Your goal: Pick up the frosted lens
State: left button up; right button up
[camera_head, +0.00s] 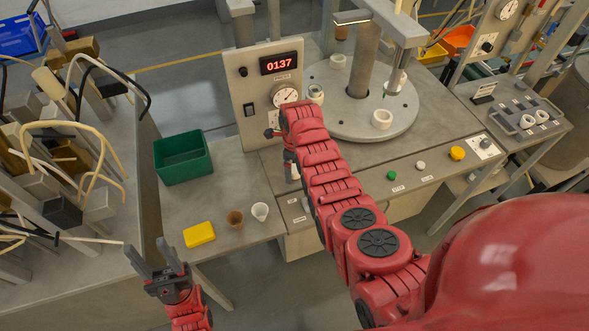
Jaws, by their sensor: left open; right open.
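A small pale white cup-shaped piece, which looks like the frosted lens (260,211), stands on the bench near its front edge. A brown cup (235,219) of similar size is just left of it. My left gripper (147,246) is open and empty, low at the left, in front of the bench and well apart from the lens. My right gripper (291,167) points down over the bench, beyond and to the right of the lens. My forearm partly hides it. A small pale patch shows by its fingertips; I cannot tell what it is.
A yellow block (199,234) lies left of the cups. A green bin (183,157) stands behind. A panel with a red display (281,63) and a round turntable (407,119) with white rings are at the back. Cabled racks (62,157) crowd the left.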

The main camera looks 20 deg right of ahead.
jog(key=c, duration=1.4)
jog(key=shift+w+r, duration=0.1)
jog(key=shift+r, duration=0.05)
